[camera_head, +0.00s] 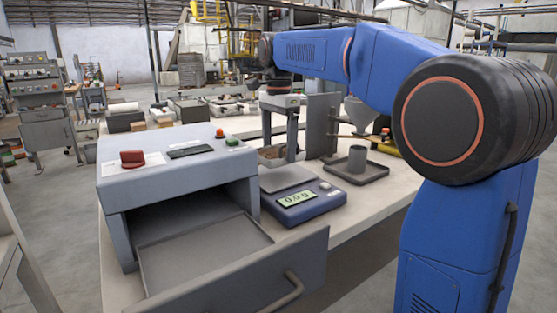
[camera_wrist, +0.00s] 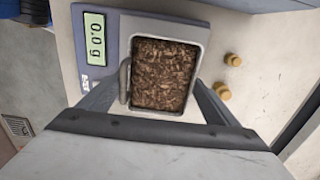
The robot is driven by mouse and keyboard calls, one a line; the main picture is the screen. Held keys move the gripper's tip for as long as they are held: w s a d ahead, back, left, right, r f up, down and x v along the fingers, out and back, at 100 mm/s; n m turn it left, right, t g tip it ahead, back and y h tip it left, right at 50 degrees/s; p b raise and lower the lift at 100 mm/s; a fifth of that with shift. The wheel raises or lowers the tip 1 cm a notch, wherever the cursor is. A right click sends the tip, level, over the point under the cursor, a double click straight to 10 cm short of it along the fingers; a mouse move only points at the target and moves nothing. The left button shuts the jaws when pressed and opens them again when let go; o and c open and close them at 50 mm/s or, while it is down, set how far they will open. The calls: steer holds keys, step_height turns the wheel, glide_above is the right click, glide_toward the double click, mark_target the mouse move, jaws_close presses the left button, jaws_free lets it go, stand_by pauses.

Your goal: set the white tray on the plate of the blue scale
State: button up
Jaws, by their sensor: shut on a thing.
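My gripper (camera_head: 280,152) is shut on the white tray (camera_head: 271,164), its fingers on opposite sides of the tray. In the wrist view my gripper (camera_wrist: 160,82) has the tray (camera_wrist: 155,114) between its fingers, filled with brown pellets, a handle on its left side. The blue scale (camera_head: 305,210) stands on the bench with its pale plate (camera_head: 287,179) under the tray. The tray looks held above the plate. The scale (camera_wrist: 110,68) also shows in the wrist view, partly covered by the tray. Its display reads 0.0 g.
A grey cabinet (camera_head: 180,175) with an open drawer (camera_head: 205,250) stands left of the scale. A dark tray (camera_head: 354,174) holding a grey cup (camera_head: 357,158) is to the right. Brass-coloured pieces (camera_wrist: 222,91) lie right of the scale in the wrist view.

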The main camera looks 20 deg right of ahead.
steer(key=shift+f, duration=2)
steer(key=o, duration=1.2)
steer(key=shift+f, duration=0.1)
steer(key=shift+c, duration=0.2)
step_height(320, 180, up, 12)
steer(key=shift+s, duration=0.15)
